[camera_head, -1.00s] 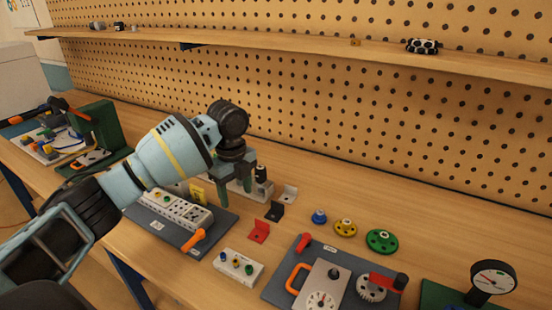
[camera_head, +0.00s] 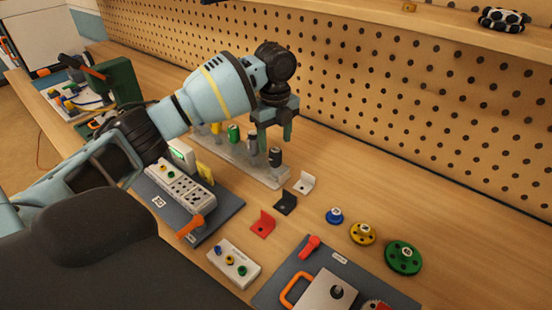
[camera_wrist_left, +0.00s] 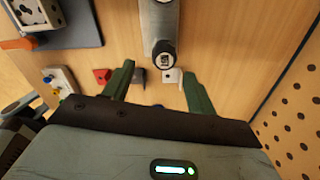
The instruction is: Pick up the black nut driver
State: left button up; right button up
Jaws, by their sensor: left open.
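The black nut driver (camera_head: 275,157) stands upright at the right end of a light grey rack (camera_head: 262,178) on the workbench. In the left wrist view I look down on its black top (camera_wrist_left: 164,55), which has a small white mark. My left gripper (camera_head: 275,138) is open and empty, pointing down just above this end of the rack. In the left wrist view the green fingers (camera_wrist_left: 158,72) are apart, with the driver's top between and slightly beyond their tips. My right gripper is not in view.
Other drivers, including a green one (camera_head: 234,134), stand along the rack. Red (camera_head: 263,225), black (camera_head: 286,201) and white (camera_head: 304,182) brackets lie in front. A power strip board (camera_head: 215,215) is at left. The pegboard (camera_head: 420,110) rises behind.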

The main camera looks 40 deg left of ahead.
aim_at(275, 150)
pick_arm(q)
jog(key=shift+w+a+f, duration=0.1)
jog(key=shift+w+f, duration=0.05)
jog(key=shift+f, duration=0.5)
jog(key=shift+w+a+f, duration=0.1)
jog(key=shift+f, duration=1.05)
jog(key=shift+w+f, duration=0.1)
jog(key=shift+f, duration=1.05)
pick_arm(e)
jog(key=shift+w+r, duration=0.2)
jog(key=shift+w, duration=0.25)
pick_arm(q)
jog(key=shift+c, duration=0.4)
jog(key=shift+r, duration=0.1)
jog(key=c, duration=1)
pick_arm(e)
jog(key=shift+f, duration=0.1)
pick_arm(q)
notch_tip(275, 150, up, 10)
jog(key=shift+f, duration=0.1)
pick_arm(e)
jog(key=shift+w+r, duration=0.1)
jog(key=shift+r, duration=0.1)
